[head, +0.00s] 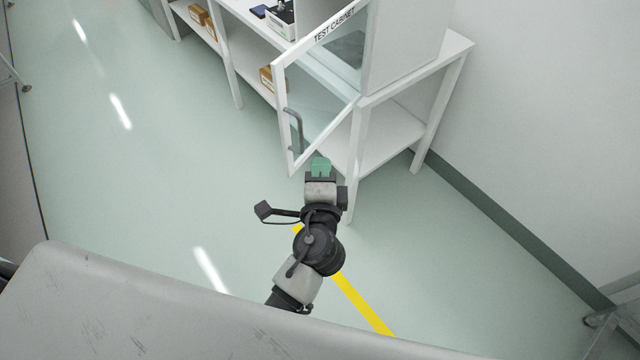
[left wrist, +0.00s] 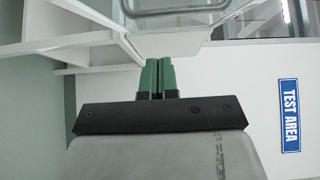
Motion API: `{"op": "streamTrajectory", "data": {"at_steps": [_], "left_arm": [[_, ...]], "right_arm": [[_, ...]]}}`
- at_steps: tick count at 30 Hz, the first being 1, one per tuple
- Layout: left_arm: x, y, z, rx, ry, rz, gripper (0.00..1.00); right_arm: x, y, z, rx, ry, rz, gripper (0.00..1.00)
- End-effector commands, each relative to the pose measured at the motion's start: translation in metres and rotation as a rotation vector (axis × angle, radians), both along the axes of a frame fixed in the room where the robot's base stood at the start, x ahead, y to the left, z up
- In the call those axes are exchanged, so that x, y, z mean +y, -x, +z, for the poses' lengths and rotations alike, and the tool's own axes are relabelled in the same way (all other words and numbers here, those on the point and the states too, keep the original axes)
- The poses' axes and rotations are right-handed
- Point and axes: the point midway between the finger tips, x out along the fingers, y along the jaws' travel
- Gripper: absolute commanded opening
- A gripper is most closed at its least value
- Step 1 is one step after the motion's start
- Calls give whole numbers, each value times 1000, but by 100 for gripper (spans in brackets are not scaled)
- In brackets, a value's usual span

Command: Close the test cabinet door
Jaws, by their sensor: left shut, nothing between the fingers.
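The test cabinet (head: 405,45) stands on a white table, with "TEST CABINET" lettered along the top of its door. The door (head: 287,115) is glass in a white frame and stands open, swung out over the floor. A grey handle (head: 294,130) is on its free edge; a grey bar, apparently this handle, shows at the top of the left wrist view (left wrist: 160,10). My left gripper (head: 320,164) is shut and empty, close to the door's lower edge; I cannot tell whether it touches. Its green fingers are together in the left wrist view (left wrist: 158,75). My right gripper is not in view.
A white table (head: 455,45) with a lower shelf carries the cabinet. A white shelf unit with cardboard boxes (head: 198,14) stands at the back left. A blue "TEST AREA" sign (left wrist: 289,115) hangs on the wall. The floor left of the door is clear.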

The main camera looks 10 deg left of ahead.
Motion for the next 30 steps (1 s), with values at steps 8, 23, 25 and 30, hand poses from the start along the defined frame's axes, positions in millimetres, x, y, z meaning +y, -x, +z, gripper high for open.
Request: {"op": "streamTrajectory", "data": {"at_steps": [8,23,25,30], "left_arm": [[30,-24,1,0,-1,1,0],[36,-27,-1,1,1,-1,0],[38,-28,-1,1,0,-6,0],[54,-31,0,1,-4,-43,0]], "right_arm": [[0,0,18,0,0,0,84],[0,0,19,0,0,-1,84],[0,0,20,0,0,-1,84],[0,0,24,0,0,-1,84]]}}
